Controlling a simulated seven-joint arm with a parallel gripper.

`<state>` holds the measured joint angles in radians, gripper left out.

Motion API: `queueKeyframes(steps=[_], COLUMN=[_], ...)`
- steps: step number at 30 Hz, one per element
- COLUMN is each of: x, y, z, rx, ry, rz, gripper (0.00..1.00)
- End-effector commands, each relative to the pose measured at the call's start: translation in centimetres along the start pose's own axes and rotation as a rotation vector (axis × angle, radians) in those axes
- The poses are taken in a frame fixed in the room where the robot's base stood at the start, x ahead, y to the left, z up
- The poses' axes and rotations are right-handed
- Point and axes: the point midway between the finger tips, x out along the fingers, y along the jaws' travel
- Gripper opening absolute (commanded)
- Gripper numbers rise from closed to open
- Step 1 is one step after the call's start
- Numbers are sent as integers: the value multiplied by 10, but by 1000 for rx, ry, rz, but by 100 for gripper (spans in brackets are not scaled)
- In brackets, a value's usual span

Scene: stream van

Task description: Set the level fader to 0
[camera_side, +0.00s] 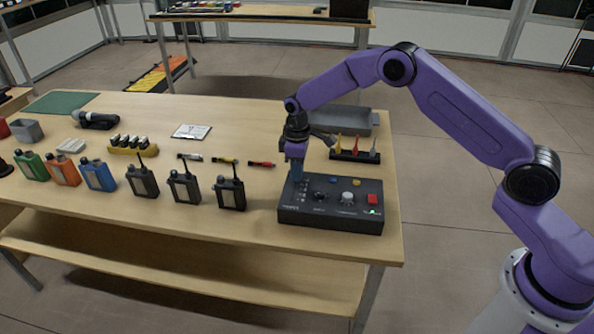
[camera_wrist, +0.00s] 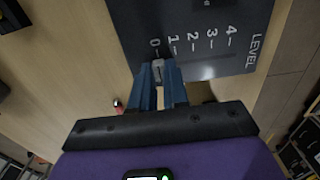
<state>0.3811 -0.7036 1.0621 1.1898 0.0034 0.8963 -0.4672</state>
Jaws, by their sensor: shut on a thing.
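The dark control box (camera_side: 330,214) stands at the right front of the table. In the wrist view its panel (camera_wrist: 205,15) carries the word LEVEL and a scale from 0 to 4. My gripper (camera_wrist: 159,72) is shut on the grey level fader cap (camera_wrist: 158,69), with one blue finger on each side. The cap lines up with the 0 mark, at the left end of the scale; the slot runs off to the right. In the side view my gripper (camera_side: 296,172) points down at the box's left part and hides the fader.
A grey knob (camera_side: 347,198), a red button (camera_side: 372,199), and blue and yellow buttons sit on the same box. Several radios (camera_side: 185,187) stand to the left. A grey tray (camera_side: 345,121) and a rack (camera_side: 354,155) lie behind the box.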

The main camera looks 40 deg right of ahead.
Motion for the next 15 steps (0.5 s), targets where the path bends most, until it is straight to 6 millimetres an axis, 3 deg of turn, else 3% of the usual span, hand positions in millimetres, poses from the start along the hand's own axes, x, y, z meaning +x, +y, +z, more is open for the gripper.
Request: queueKeyframes(steps=[1, 2, 3, 4, 15], x=[-1, -1, -1, -1, -6], y=[6, 7, 7, 6, 4], z=[0, 0, 0, 0, 0], rx=[3, 3, 4, 4, 3], ry=[9, 9, 9, 9, 7], rz=[10, 11, 10, 10, 7], gripper=[0, 24, 37, 40, 40])
